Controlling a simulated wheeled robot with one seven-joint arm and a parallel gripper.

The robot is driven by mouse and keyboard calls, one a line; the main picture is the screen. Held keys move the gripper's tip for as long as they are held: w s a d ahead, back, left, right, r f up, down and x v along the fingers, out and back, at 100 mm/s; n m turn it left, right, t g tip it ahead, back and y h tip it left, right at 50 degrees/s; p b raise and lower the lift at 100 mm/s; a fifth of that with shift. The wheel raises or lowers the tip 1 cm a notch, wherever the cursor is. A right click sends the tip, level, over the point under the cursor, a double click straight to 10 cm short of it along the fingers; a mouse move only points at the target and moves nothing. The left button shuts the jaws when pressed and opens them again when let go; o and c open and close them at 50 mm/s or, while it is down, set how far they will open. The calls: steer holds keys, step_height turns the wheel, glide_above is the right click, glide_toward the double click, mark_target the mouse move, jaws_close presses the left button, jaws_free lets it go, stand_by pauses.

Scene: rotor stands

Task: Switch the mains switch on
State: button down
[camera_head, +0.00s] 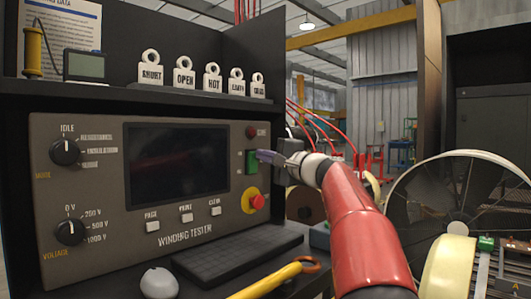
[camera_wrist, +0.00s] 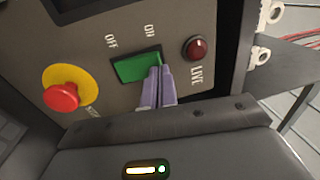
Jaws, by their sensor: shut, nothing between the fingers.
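The mains switch is a green rocker (camera_head: 251,161) in a dark frame on the right side of the winding tester's panel. In the wrist view the green rocker (camera_wrist: 136,68) has OFF marked by its left end and ON by its right end. My gripper (camera_head: 261,156) is shut and empty, with its purple fingertips at the switch. In the wrist view the fingertips (camera_wrist: 160,69) overlap the ON end and hide part of it. I cannot tell whether they touch it. The red LIVE lamp (camera_wrist: 197,47) looks dark.
A red stop button on a yellow plate (camera_head: 252,201) sits below the switch. The tester's screen (camera_head: 176,162) is dark. A shelf above holds several labelled tags (camera_head: 184,77). A keyboard (camera_head: 238,257) and a yellow-handled tool (camera_head: 270,282) lie in front. A large wheel stands right.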

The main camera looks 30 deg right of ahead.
steer(key=shift+r+p, duration=0.3)
steer(key=shift+p, duration=0.2)
steer(key=g+p, duration=0.1)
steer(key=p, duration=0.2)
steer(key=shift+w+r+h, duration=0.1)
steer(key=shift+r+h, duration=0.2)
steer(key=shift+r, duration=0.1)
steer(key=shift+w+a+r+g+p, duration=0.1)
steer(key=shift+g+p, duration=0.35)
steer(key=shift+g, duration=0.05)
steer(key=shift+w, duration=0.15)
steer(key=shift+f, duration=0.2)
